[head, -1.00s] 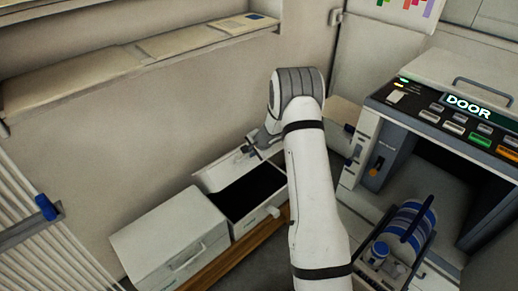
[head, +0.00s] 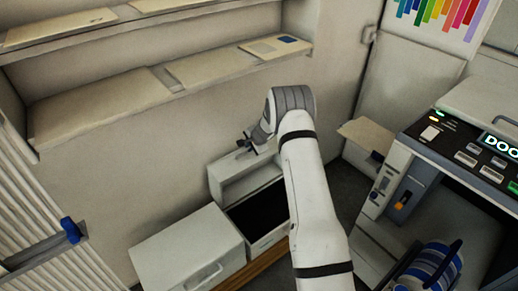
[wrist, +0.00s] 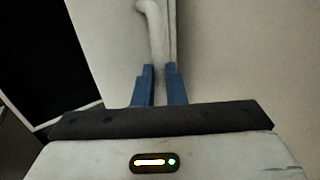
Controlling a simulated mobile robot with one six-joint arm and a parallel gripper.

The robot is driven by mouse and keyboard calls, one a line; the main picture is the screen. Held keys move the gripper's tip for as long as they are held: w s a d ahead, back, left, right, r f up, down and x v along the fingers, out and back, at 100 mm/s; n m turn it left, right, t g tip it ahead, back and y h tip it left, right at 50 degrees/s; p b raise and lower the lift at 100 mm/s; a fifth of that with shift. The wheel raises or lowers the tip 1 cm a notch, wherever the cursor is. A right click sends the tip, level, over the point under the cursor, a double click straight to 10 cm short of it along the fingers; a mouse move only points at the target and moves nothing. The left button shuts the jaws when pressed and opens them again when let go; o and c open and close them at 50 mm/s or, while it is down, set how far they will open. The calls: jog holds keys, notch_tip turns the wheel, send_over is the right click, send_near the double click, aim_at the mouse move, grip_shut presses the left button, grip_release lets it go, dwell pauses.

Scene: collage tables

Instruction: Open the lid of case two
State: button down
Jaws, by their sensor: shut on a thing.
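Two white cases stand side by side by the wall in the head view. The left case (head: 185,252) is closed, with a handle on its front. The right case (head: 265,238) is open, with a dark inside; its lid (head: 247,188) stands raised at the back. I see no number on either case. My gripper (head: 246,146) is at the top edge of the raised lid. In the wrist view, its blue fingers (wrist: 160,84) are shut on the lid's white handle (wrist: 156,32). The dark inside of the case shows at the left there.
A shelf (head: 170,80) with flat boards runs along the wall above. A machine with a button panel (head: 465,150) stands at the right, with a blue-and-white striped thing (head: 435,270) in front. A slatted rack with a blue knob (head: 70,230) is at the left.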

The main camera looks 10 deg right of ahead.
jog(key=shift+w+a+f, duration=0.1)
jog(key=shift+w+a, duration=0.3)
jog(key=shift+a, duration=0.2)
jog(key=c, duration=1.7)
grip_release()
jog(key=shift+d, duration=0.1)
jog(key=shift+o, duration=0.9)
jog(key=shift+d, duration=0.2)
jog(key=shift+s+d+r, duration=0.15)
jog(key=shift+s+r, duration=0.05)
jog(key=shift+r, duration=0.4)
jog(key=v, duration=0.6)
jog(key=shift+s+r+b, duration=0.25)
jog(key=shift+r+b, duration=0.05)
jog(key=shift+b, duration=0.1)
